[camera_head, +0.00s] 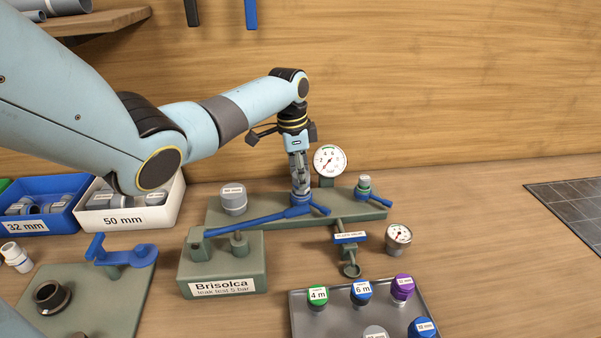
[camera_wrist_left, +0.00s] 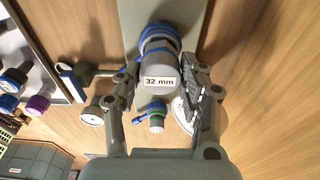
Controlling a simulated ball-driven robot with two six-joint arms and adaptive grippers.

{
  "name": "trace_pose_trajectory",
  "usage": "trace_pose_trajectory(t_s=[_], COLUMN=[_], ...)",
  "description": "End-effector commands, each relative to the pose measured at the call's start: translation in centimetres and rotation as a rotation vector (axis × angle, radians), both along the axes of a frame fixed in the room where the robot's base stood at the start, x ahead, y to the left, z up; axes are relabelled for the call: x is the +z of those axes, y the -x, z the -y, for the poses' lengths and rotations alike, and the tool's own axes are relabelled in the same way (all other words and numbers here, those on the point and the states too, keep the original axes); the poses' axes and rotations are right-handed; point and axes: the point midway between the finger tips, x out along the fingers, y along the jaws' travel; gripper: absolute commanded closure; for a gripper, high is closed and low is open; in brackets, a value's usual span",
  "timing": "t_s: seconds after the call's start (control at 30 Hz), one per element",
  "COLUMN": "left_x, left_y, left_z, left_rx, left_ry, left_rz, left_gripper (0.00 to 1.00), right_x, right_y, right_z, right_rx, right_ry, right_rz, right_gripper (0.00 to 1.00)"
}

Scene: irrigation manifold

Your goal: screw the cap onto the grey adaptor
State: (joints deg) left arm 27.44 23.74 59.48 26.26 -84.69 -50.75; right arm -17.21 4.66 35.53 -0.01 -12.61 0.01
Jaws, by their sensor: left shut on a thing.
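My left gripper (camera_head: 299,172) points straight down at the green manifold plate (camera_head: 340,211). It is shut on a grey cap labelled 32 mm (camera_wrist_left: 161,79), which sits between its two fingers in the left wrist view. A blue ring (camera_wrist_left: 158,38) shows just beyond the cap. In the head view the fingers hide most of the cap, above a blue fitting (camera_head: 301,198) on the plate. The grey adaptor is hidden under the cap and fingers, so I cannot tell how far the cap is seated. My right gripper is not in view.
A blue-handled lever (camera_head: 262,220) lies beside the fitting. A dial gauge (camera_head: 330,160) stands close behind to the right; a wider grey cap (camera_head: 233,199) stands left. The Brisolca block (camera_head: 222,268), a loose gauge (camera_head: 398,238) and a grey tray of caps (camera_head: 345,322) are in front.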

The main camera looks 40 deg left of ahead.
Motion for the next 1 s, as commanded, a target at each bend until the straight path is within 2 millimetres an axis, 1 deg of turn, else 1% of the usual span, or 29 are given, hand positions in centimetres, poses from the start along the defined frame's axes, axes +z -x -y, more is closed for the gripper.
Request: trace_pose_trajectory(t_s=[0.07, 0.17, 0.3, 0.37, 0.43, 0.67, 0.73, 0.9, 1.0], left_x=[0.0, 0.0, -0.1, 0.0, 0.0, 0.1, 0.0, -0.1, -0.1], left_y=[0.0, -0.1, -0.1, -0.1, -0.1, -0.1, -0.1, -0.2, -0.1], left_z=[0.0, 0.0, 0.0, 0.0, 0.1, 0.1, 0.1, 0.2, 0.2], left_rx=[-0.020, -0.133, -0.324, -0.374, -0.401, -0.405, -0.439, -0.670, -0.771], left_ry=[0.000, 0.000, 0.000, 0.000, 0.000, 0.001, 0.001, 0.002, 0.002], left_rz=[0.001, 0.001, 0.001, 0.001, 0.002, 0.002, 0.002, 0.003, 0.002], left_gripper=[0.98, 0.98, 0.98, 0.98, 0.98, 0.98, 0.98, 0.98, 0.98], right_x=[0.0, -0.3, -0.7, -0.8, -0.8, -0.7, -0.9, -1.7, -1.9], right_y=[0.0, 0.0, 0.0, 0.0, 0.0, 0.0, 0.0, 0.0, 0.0], right_z=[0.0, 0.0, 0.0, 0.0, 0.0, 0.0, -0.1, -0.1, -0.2], right_rx=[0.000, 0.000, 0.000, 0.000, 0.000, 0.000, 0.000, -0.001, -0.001], right_ry=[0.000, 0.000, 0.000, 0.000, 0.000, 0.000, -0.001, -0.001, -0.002], right_rz=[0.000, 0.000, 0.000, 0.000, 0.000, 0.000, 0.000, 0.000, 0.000], right_gripper=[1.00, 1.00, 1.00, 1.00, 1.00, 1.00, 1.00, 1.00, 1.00])
